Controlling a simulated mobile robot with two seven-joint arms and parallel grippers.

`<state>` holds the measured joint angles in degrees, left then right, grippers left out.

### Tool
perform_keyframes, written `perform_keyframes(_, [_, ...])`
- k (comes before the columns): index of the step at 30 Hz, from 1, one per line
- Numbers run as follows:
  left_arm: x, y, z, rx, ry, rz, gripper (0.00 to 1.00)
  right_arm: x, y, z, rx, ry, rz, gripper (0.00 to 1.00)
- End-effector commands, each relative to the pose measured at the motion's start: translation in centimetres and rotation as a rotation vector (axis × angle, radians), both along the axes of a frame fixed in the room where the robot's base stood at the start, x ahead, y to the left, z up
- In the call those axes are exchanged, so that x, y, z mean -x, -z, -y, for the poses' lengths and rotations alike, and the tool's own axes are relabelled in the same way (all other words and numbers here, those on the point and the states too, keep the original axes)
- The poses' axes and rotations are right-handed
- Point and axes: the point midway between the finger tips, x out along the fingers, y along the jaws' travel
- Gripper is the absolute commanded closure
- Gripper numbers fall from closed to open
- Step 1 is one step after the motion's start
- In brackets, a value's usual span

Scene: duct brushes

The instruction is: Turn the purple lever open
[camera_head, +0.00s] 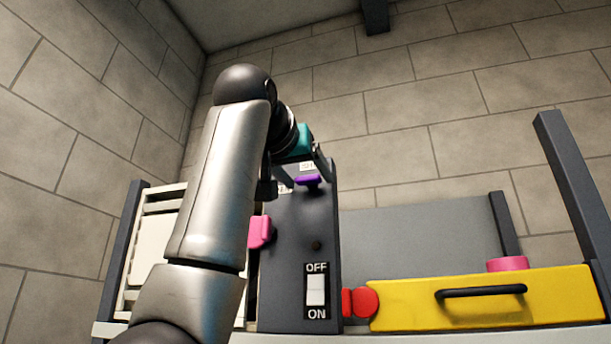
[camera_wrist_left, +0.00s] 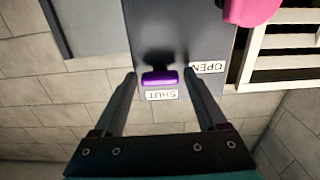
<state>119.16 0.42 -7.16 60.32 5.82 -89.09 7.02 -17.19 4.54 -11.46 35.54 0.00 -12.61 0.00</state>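The purple lever (camera_head: 308,180) sits high on the front of a dark grey panel (camera_head: 290,225). It also shows in the left wrist view (camera_wrist_left: 160,78), right beside the SHUT label (camera_wrist_left: 162,95). The OPEN label (camera_wrist_left: 207,68) is to its right in that view, partly behind a finger. My left gripper (camera_head: 297,179) is open at the lever. In the left wrist view its two fingers (camera_wrist_left: 160,74) stand on either side of the lever, with gaps visible. I cannot tell how far the fingertips are from the panel. My right gripper is not in view.
Below the lever is an OFF/ON switch (camera_head: 316,291). A pink handle (camera_head: 260,232) juts from the panel's left side. At right are a yellow drawer front (camera_head: 480,300) with a black handle, a red knob (camera_head: 363,302) and a pink cylinder (camera_head: 507,264). A dark post (camera_head: 573,190) stands far right.

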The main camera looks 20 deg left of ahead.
Motion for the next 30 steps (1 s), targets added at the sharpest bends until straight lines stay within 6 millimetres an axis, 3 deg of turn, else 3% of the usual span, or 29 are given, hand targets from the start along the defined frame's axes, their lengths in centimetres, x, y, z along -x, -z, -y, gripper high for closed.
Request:
perform_keyframes(3, [0.0,0.0,0.0,-0.001,0.0,0.001,0.12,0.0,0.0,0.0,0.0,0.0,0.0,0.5])
perform_keyframes(14, [0.8,0.0,0.0,-0.003,0.0,0.003,0.12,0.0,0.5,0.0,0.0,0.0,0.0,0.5])
perform_keyframes(17, [2.3,0.1,-0.1,-0.003,0.0,0.005,0.12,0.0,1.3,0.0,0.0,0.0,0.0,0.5])
perform_keyframes(30, [12.3,0.2,-0.4,-0.002,0.0,0.004,0.12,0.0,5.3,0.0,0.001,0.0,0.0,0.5])
